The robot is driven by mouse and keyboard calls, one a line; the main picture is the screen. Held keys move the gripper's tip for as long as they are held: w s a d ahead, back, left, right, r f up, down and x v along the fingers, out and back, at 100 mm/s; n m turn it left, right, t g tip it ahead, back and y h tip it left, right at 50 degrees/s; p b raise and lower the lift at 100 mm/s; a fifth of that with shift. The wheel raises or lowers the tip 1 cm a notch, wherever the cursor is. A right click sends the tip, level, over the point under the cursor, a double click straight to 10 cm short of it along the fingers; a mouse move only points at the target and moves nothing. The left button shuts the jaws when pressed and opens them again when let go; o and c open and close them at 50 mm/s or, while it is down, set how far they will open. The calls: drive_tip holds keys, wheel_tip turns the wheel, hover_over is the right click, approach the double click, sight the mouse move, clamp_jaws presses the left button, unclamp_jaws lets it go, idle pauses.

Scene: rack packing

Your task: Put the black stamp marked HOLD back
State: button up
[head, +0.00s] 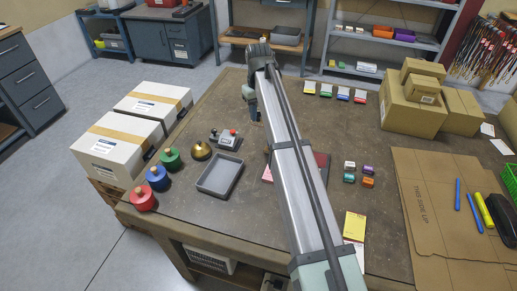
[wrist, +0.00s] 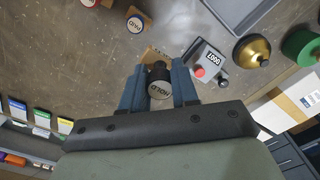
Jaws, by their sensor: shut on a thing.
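My gripper (wrist: 158,88) is shut on a black stamp (wrist: 160,83) in the wrist view. Its round pale end face reads HOLD and points toward the camera, between the two blue fingers. In the head view my gripper (head: 255,118) is over the far left part of the table, and the stamp cannot be made out there. Just beyond the held stamp, in the wrist view, is a tan wooden piece (wrist: 150,54), partly hidden by the gripper. Farther off stands another round-faced stamp (wrist: 135,23), its label too small to read surely.
A grey device with a red button (head: 228,138), a brass-coloured weight (head: 200,150) and a grey tray (head: 205,188) are nearby. Green (head: 171,160), blue (head: 157,178) and red (head: 143,198) weights line the left edge. Small coloured boxes (head: 343,94) lie right of my gripper.

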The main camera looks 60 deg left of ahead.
drive_tip(key=shift+f, duration=5.05)
drive_tip(key=shift+f, duration=0.6)
drive_tip(key=o, duration=0.9)
drive_tip(key=shift+c, duration=0.2)
wheel_tip(320, 180, up, 13)
drive_tip(key=shift+r, duration=0.15)
